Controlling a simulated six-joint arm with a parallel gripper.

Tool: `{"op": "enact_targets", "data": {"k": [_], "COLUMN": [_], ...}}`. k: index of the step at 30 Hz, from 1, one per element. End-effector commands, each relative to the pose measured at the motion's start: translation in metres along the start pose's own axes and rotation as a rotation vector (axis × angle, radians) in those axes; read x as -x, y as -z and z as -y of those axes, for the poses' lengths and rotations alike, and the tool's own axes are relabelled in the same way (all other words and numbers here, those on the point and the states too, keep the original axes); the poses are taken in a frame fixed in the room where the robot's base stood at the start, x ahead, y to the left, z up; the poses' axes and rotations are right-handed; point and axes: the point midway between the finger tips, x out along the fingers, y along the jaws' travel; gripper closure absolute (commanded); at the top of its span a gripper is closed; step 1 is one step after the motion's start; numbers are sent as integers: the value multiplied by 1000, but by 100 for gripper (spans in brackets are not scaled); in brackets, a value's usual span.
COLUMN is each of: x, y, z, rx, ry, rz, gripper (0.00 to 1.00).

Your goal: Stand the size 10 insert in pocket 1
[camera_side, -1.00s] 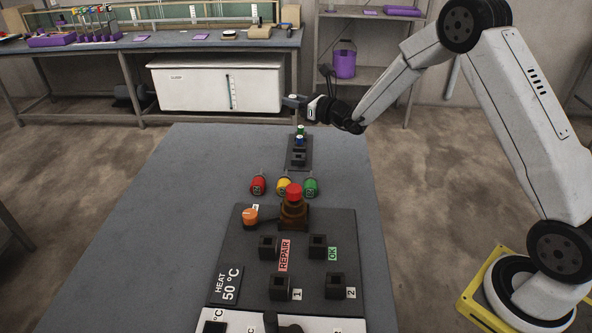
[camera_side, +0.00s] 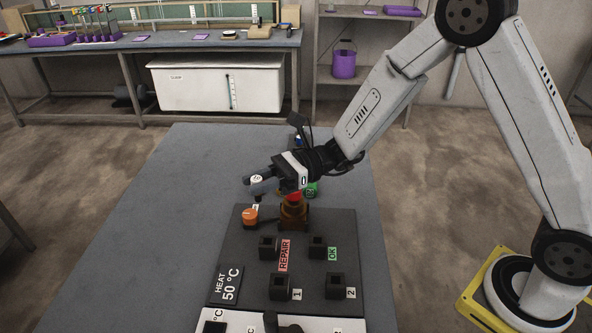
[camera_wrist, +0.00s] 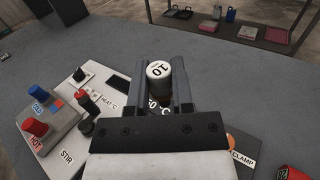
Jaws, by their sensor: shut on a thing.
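The size 10 insert, with a white top marked 10, shows in the wrist view (camera_wrist: 160,72) between my fingers and in the side view (camera_side: 257,180). My gripper (camera_side: 262,187) is shut on it, in the air above the back left of the dark panel. In the wrist view my gripper (camera_wrist: 161,92) has a finger on each side of the insert. Pocket 1 (camera_side: 279,289) is a black square block beside a white label 1, nearer the camera than my gripper. Its opening looks dark and empty. The insert's lower end is hard to make out.
Pocket 2 (camera_side: 335,287) is right of pocket 1. The REPAIR block (camera_side: 267,248) and OK block (camera_side: 317,246) stand behind them. The table's left side (camera_side: 170,240) is clear.

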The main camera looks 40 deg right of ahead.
Motion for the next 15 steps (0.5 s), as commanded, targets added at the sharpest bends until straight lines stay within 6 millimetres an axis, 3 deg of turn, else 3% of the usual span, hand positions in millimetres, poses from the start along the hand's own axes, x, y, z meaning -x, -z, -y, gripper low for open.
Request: {"op": "enact_targets", "data": {"k": [6, 14, 15], "x": [-12, -14, -14], "y": [-1, -3, 4], "z": [-55, -100, -98], "rx": [1, 2, -1], "ry": [-201, -371, -363], "rz": [1, 0, 0], "gripper": [100, 100, 100]}}
